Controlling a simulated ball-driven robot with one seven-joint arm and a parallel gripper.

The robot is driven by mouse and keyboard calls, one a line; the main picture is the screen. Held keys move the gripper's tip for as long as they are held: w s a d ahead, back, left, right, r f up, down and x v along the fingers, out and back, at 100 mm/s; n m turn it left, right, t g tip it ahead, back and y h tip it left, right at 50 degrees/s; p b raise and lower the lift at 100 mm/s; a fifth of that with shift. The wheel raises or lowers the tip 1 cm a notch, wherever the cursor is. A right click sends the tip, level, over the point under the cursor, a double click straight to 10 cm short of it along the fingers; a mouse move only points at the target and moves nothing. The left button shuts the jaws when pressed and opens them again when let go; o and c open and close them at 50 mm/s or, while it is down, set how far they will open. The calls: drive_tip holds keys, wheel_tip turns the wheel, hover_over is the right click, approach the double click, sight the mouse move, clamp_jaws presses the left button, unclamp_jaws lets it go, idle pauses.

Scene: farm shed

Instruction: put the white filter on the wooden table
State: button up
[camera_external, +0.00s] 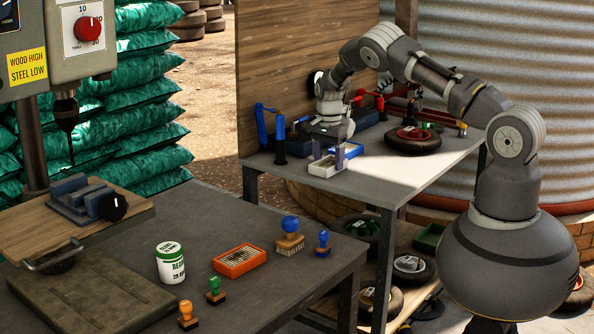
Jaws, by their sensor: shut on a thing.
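A white rectangular filter (321,168) is at the near edge of the grey-topped bench in the middle of the view. My gripper (328,158) points down over it, and its two fingers are shut on it. I cannot tell whether the filter rests on the bench top or is just above it. A dark-topped table (210,208) stands in front, at the lower left; I cannot tell if its top is wood.
On the dark table are an orange filter (240,261), a white-and-green can (170,263), several brushes and stamps, and a drill press with a vise (90,200). A dark round part (413,140) lies on the bench. A wooden panel (290,60) stands behind my gripper.

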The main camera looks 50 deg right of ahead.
sight(328, 162)
drive_tip(key=o, duration=1.1)
drive_tip(key=shift+c, duration=0.2)
wheel_tip(328, 162, up, 12)
drive_tip(key=p, duration=0.4)
drive_tip(key=shift+r, duration=0.1)
